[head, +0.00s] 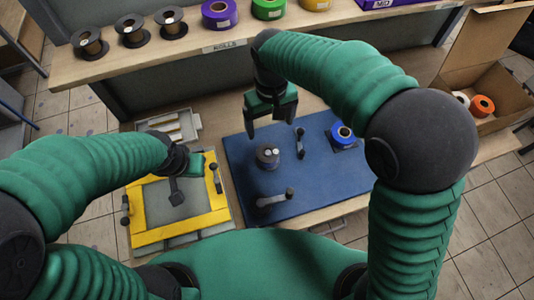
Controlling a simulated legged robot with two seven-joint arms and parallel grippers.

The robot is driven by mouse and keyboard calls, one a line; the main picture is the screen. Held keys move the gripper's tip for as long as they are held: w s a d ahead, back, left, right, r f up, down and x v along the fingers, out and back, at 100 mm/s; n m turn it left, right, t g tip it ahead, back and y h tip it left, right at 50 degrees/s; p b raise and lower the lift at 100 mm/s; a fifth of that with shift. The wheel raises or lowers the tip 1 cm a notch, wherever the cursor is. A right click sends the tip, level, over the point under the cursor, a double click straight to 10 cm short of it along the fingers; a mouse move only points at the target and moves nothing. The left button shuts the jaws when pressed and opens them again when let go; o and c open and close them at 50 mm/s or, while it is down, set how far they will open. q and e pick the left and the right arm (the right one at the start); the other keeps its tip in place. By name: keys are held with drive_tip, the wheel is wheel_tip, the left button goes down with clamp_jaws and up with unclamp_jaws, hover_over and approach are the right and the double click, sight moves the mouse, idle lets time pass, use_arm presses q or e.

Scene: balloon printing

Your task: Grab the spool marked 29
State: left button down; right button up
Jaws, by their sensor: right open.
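No number 29 is readable on any spool. A blue spool (341,134) stands on the blue mat (240,190) at its right side. A small dark cylindrical piece (268,157) with pale spots on top is near the mat's middle. Three dark spools (132,30) sit on the shelf at the back left, beside a purple roll (219,13). My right gripper (267,126) is open and empty above the back of the mat, left of the blue spool. My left gripper (183,184) is over the yellow frame; its jaw opening is unclear.
A yellow frame (150,238) with dark handles lies left of the mat. Dark handles (275,199) stand on the mat. Green (268,8) and yellow rolls are on the shelf (150,57). An open cardboard box (495,75) with orange and white rolls is at the right.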

drive_tip(key=p, duration=0.1)
approach(268, 153)
drive_tip(key=f, duration=0.5)
drive_tip(key=shift+w+d+f, duration=0.25)
drive_tip(key=f, duration=0.1)
drive_tip(key=f+p, duration=0.1)
drive_tip(key=f, duration=0.2)
drive_tip(key=shift+s+a+f, duration=0.35)
drive_tip(key=shift+w+f, duration=0.1)
drive_tip(key=shift+f, duration=0.25)
drive_tip(key=shift+d, duration=0.15)
drive_tip(key=shift+c, duration=1.2)
drive_tip(key=c, duration=1.2)
